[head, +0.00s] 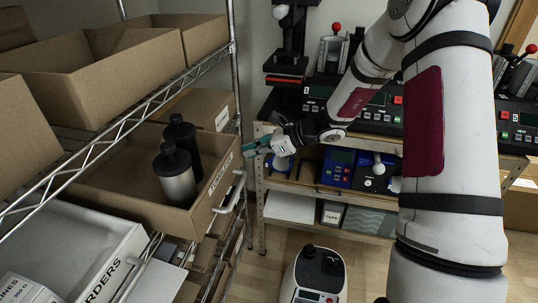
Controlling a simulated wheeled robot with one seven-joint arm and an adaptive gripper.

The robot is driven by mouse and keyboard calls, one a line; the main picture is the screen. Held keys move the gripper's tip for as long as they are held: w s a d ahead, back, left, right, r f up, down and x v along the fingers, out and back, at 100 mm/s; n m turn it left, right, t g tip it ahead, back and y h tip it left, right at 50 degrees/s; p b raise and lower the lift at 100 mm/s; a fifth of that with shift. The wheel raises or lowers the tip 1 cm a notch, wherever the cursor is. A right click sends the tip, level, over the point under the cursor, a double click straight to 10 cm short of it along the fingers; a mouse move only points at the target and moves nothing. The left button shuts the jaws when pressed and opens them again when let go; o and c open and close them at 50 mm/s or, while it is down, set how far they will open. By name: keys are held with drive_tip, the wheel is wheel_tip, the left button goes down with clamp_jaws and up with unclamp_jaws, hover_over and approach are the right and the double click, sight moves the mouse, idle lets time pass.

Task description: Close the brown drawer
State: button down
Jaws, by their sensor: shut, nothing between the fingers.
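The brown drawer (221,195) is at the left, in the wire shelf rack. It is pulled out, with a labelled front and a light bar handle (237,192) facing right. It holds a black bottle (183,134) and a silver bottle with a black cap (175,180), both upright. My gripper (248,149) reaches in from the right and is shut and empty. Its teal fingers are beside the far upper corner of the drawer front. I cannot tell whether they touch it.
A white bin (125,272) marked ORDERS is at the lower left, nearer than the drawer. Cardboard boxes (110,75) fill the shelf above. A metal workbench (262,190) with heat presses stands behind my gripper. A white device (318,278) stands on the floor, right of the drawer.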

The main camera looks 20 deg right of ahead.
sight(215, 156)
drive_tip(key=w+a, duration=0.2)
drive_tip(key=a, duration=0.1)
drive_tip(key=w+a+b, duration=0.1)
drive_tip(key=w+a, duration=0.1)
drive_tip(key=a, duration=0.1)
drive_tip(key=w+a+b, duration=0.1)
drive_tip(key=w+a, duration=0.1)
drive_tip(key=shift+a, duration=0.4)
drive_tip(key=shift+w+a+r+b, duration=0.1)
drive_tip(key=shift+w+a+b, duration=0.2)
drive_tip(key=shift+a, duration=0.3)
